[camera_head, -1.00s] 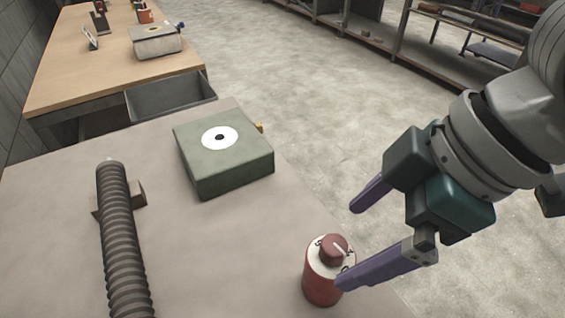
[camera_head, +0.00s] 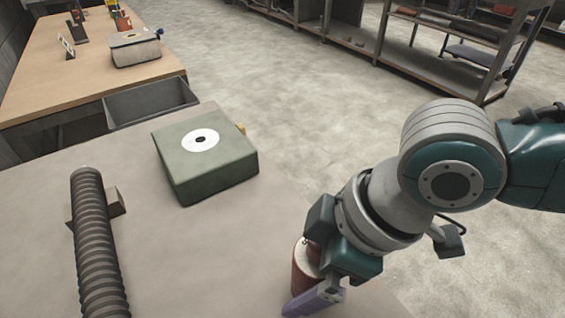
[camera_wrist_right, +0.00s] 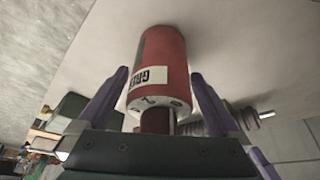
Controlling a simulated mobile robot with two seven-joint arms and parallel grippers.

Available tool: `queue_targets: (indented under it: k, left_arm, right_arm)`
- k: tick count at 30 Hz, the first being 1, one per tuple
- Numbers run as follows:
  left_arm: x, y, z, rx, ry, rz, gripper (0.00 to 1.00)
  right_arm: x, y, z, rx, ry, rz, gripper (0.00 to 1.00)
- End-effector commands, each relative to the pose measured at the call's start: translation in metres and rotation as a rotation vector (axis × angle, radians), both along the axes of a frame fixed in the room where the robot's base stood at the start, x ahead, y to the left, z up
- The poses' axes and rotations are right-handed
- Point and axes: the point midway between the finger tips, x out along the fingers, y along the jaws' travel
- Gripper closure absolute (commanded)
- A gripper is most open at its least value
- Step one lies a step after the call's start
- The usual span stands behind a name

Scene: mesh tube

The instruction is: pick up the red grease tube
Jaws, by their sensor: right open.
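The red grease tube (camera_head: 303,268) stands on the grey table near its right edge. In the head view my right gripper (camera_head: 297,293) is over it and hides much of it. In the right wrist view the tube (camera_wrist_right: 160,72) shows its red body, a white label with dark letters and a narrower dark-red cap toward the palm. There the open right gripper (camera_wrist_right: 160,77) has one purple finger on each side of the tube. Whether either finger touches it I cannot tell. My left gripper is not in view.
A green box (camera_head: 205,165) with a white disc on top sits left of my right arm. A dark ribbed hose (camera_head: 95,240) lies at the left against a small brown block (camera_head: 117,201). The table between hose and box is clear. A wooden bench (camera_head: 60,90) stands behind.

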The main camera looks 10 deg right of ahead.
Motion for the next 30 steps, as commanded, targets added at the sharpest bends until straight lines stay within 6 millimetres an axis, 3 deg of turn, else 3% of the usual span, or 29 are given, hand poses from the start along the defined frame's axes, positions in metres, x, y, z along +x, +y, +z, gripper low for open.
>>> queue_targets:
  k: [2,27,30]
  left_arm:
    - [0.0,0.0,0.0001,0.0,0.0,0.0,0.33]
    - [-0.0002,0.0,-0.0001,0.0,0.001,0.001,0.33]
    - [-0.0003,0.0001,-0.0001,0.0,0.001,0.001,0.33]
  right_arm:
    - [0.0001,-0.0002,0.0003,0.0,0.0,0.0,0.05]
    - [0.0003,-0.0001,0.0008,0.001,0.0,0.0,0.99]
    - [0.0003,-0.0002,0.0009,0.001,0.0,0.0,1.0]
